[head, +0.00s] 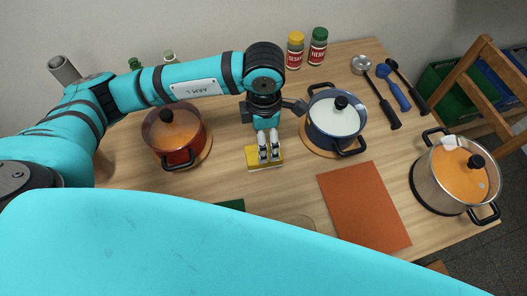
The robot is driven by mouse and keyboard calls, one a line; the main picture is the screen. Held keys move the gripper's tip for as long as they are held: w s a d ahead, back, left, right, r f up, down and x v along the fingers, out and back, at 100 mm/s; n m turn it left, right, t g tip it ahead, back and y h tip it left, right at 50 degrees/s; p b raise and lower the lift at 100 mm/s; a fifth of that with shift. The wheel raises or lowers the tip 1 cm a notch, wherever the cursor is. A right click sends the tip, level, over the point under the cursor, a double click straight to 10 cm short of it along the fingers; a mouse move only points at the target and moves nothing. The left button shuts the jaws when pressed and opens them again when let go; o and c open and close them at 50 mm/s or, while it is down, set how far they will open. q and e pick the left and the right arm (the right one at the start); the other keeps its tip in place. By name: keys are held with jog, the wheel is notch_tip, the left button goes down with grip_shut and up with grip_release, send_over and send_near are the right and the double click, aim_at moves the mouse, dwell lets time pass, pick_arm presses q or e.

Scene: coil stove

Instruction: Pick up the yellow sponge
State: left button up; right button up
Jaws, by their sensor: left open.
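The yellow sponge (252,160) lies on the wooden table (230,186) near the middle of the head view. My left gripper (269,158) comes down over it with its two fingers pointing at the sponge. The fingers are a little apart, so the gripper is open. They cover part of the sponge's top and right side. I cannot tell whether the fingertips touch it. My right gripper is not in view.
A red pot (175,140) stands left of the sponge and a blue pot (336,120) to its right. An orange mat (364,207) lies at front right. A steel pot (444,178) stands farther right. Spice jars (296,50) and utensils (381,96) are at the back.

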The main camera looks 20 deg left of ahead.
pick_arm(q)
notch_tip(320, 180, down, 3)
jog(key=shift+w+r, duration=0.1)
jog(key=shift+f, duration=0.5)
notch_tip(320, 180, down, 4)
jog(key=shift+d+f+p, duration=0.15)
jog(key=shift+p, duration=0.6)
jog(key=shift+f, duration=0.35)
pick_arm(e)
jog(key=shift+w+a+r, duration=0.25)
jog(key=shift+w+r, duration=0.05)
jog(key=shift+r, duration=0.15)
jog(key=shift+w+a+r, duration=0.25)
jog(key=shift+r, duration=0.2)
pick_arm(q)
jog(key=shift+c, duration=0.4)
jog(key=c, duration=0.7)
jog(key=shift+c, duration=1.4)
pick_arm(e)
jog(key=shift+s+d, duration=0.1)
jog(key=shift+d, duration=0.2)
